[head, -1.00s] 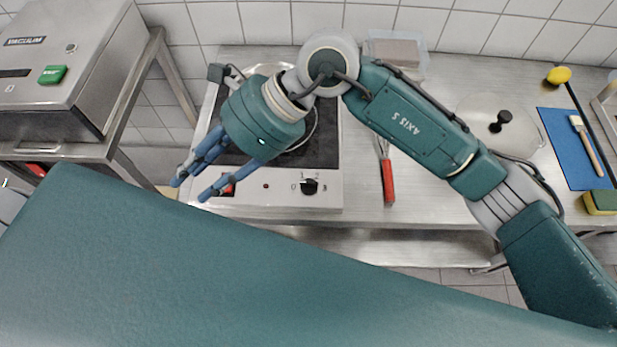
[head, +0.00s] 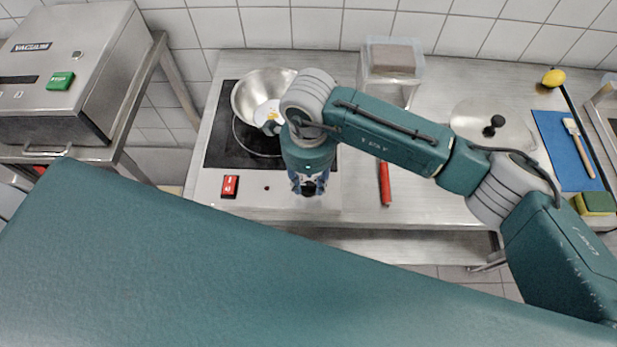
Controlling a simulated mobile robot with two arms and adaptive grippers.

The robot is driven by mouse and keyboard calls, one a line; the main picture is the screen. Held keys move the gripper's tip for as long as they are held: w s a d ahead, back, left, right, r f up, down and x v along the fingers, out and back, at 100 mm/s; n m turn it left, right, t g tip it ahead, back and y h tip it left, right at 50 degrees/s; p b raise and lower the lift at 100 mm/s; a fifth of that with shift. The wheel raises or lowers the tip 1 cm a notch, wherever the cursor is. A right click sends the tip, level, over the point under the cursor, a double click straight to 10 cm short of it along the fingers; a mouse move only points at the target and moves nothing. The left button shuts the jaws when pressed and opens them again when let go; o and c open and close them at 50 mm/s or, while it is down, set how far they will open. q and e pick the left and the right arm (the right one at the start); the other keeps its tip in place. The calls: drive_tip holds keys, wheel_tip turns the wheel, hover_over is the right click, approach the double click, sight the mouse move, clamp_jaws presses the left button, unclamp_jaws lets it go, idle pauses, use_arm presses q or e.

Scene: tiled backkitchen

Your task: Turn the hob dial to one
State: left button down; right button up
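The hob (head: 222,140) has a black glass top and a steel front panel. Its dial (head: 309,188) is black and sits at the right of that panel. My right gripper (head: 309,186) points down over the dial, with its blue fingers around or just above it. The fingers and wrist cover most of the dial and its printed numbers, so I cannot tell its setting or whether the fingers touch it. My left gripper is not in view.
A red switch (head: 230,186) is on the panel left of the dial. A steel pan (head: 250,92) stands on the hob. A red-handled tool (head: 385,184), a clear container (head: 392,60) and a lid (head: 490,125) are to the right. A vacuum machine (head: 60,90) stands left.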

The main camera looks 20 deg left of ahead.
drive_tip(key=shift+f, duration=0.6)
clamp_jaws()
